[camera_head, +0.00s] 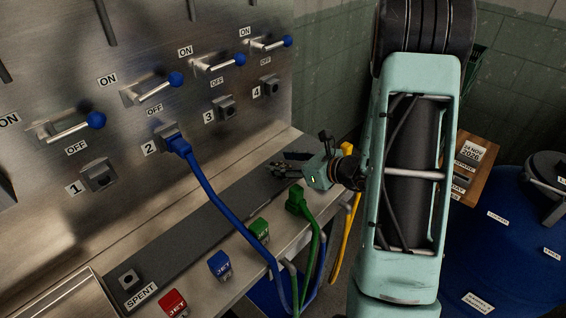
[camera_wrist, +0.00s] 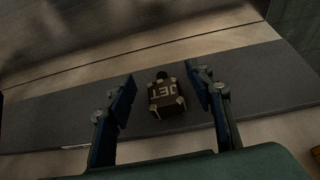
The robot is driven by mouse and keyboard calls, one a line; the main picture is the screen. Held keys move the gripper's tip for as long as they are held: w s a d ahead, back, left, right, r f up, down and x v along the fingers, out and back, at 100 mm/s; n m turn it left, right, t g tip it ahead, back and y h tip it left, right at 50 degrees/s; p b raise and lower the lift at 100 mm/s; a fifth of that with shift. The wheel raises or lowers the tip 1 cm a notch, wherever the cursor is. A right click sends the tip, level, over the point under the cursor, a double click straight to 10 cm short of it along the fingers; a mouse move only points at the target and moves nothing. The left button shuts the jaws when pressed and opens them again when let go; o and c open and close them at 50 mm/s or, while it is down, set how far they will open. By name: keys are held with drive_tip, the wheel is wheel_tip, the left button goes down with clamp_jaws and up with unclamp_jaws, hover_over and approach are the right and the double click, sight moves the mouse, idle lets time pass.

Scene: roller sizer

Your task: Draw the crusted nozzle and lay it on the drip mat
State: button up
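A dark brown, box-shaped nozzle (camera_wrist: 167,98) marked JET lies on a dark grey strip in the wrist view, its short dark stub toward the wall. The strip, which looks like the drip mat (camera_head: 200,226), runs along the ledge under the panel; it also shows in the wrist view (camera_wrist: 50,120). My gripper (camera_wrist: 166,84) is open, one finger on each side of the nozzle, with a visible gap on both sides. In the head view my gripper (camera_head: 282,172) is low over the far end of the strip. The nozzle cannot be made out clearly there.
The steel panel has numbered sockets and blue-knobbed levers (camera_head: 176,79). A blue plug (camera_head: 178,146) with a blue hose sits in socket 2. Red (camera_head: 172,303), blue (camera_head: 220,265) and green (camera_head: 259,231) JET blocks line the ledge. A green-hosed plug (camera_head: 296,201) stands near my gripper.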

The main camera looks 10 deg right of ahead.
drive_tip(key=shift+s+d, duration=0.1)
drive_tip(key=v, duration=1.2)
idle(0.4)
